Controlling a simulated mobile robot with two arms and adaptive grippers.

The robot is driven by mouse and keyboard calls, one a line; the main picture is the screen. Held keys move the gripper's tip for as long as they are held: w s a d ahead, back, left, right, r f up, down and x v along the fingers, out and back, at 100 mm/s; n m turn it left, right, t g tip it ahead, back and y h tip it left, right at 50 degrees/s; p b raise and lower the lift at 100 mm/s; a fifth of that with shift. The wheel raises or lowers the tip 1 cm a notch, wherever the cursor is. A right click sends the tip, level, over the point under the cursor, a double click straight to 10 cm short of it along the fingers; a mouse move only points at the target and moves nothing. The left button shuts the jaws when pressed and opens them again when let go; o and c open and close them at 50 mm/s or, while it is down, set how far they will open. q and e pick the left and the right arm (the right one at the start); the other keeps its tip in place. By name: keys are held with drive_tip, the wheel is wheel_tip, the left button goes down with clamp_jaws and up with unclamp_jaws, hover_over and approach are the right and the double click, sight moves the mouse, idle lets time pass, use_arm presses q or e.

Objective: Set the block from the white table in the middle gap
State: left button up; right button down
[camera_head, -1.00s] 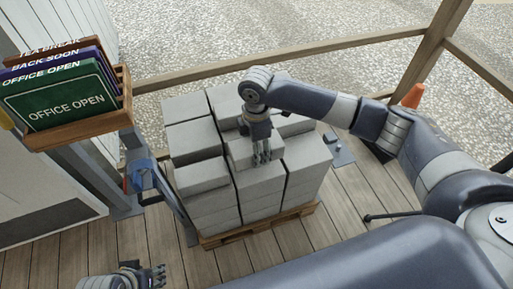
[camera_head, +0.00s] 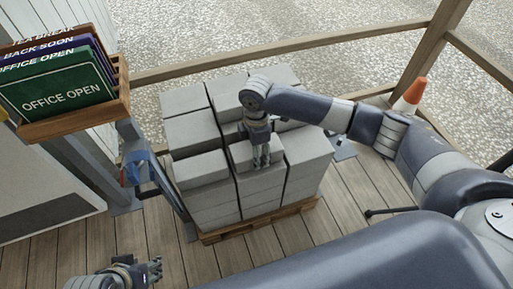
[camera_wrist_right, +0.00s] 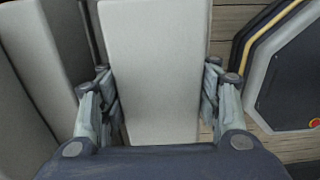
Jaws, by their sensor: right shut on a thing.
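My right gripper (camera_head: 261,163) is shut on a light grey block (camera_head: 240,153) in the middle column of the block stack (camera_head: 210,194). In the right wrist view the block (camera_wrist_right: 155,70) lies between the two fingers. The block is at the middle gap, with stacked blocks to its left and right. The gripper and arm hide part of the gap, and I cannot tell whether the block rests on what is below. My left gripper (camera_head: 153,272) is at the lower left, away from the stack; its jaw opening is unclear. I cannot make out the white table.
The stack stands on a wooden pallet (camera_head: 262,225) on the plank deck. A sign rack (camera_head: 75,122) on a post stands close at the left. A wooden railing (camera_head: 190,69) runs behind. An orange cone (camera_head: 411,93) is at the right. Deck in front of the pallet is clear.

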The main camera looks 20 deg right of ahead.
drive_tip(key=shift+f, duration=0.1)
idle(0.3)
drive_tip(key=shift+c, duration=2.3)
unclamp_jaws()
drive_tip(key=shift+s+f, duration=0.1)
drive_tip(key=shift+f, duration=0.1)
wheel_tip(320, 180, up, 12)
drive_tip(key=shift+r, duration=0.15)
